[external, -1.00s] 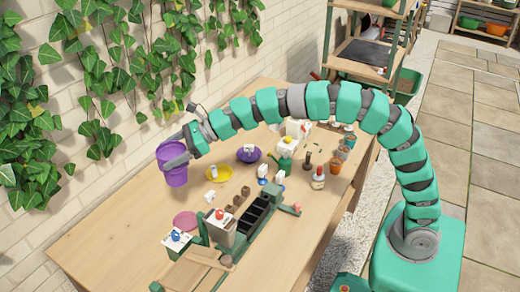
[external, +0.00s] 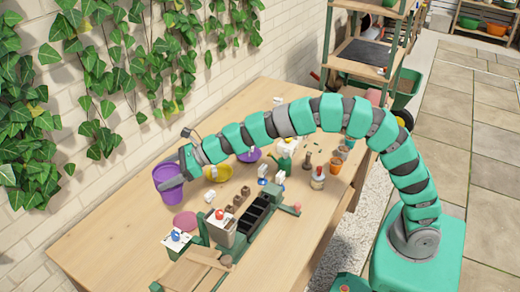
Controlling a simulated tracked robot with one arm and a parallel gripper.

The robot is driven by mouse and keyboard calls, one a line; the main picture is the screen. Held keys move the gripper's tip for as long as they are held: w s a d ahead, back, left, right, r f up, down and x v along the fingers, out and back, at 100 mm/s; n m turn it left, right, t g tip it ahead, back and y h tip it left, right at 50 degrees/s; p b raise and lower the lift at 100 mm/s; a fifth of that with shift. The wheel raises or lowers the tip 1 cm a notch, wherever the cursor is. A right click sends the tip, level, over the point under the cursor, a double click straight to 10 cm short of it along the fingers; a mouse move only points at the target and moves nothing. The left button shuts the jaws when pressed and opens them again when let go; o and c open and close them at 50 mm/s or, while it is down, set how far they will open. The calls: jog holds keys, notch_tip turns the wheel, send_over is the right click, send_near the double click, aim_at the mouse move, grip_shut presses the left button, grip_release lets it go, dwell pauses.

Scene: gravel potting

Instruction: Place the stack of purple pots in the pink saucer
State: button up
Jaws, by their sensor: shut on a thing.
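The stack of purple pots (external: 168,188) is at the left of the external view, upright or slightly tilted. My gripper (external: 180,172) is shut on its right side near the rim. The stack looks raised, up and to the left of the pink saucer (external: 186,221). The exact height above the table is hard to judge. The pink saucer lies flat and empty on the table, beside the potting bench's left end. The far finger is partly hidden by the pots.
A yellow saucer (external: 222,174) and a purple saucer (external: 250,156) lie behind, partly under my arm. A green potting bench with a black cell tray (external: 254,217) and a box with a red knob (external: 220,214) stand right of the pink saucer. The table's left front is bare.

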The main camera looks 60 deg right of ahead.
jog(key=shift+f, duration=1.5)
notch_tip(320, 180, down, 10)
jog(key=b, duration=0.5)
jog(key=shift+f+b, duration=0.45)
jog(key=shift+b, duration=0.1)
jog(key=o, duration=1.3)
jog(key=shift+o, duration=0.2)
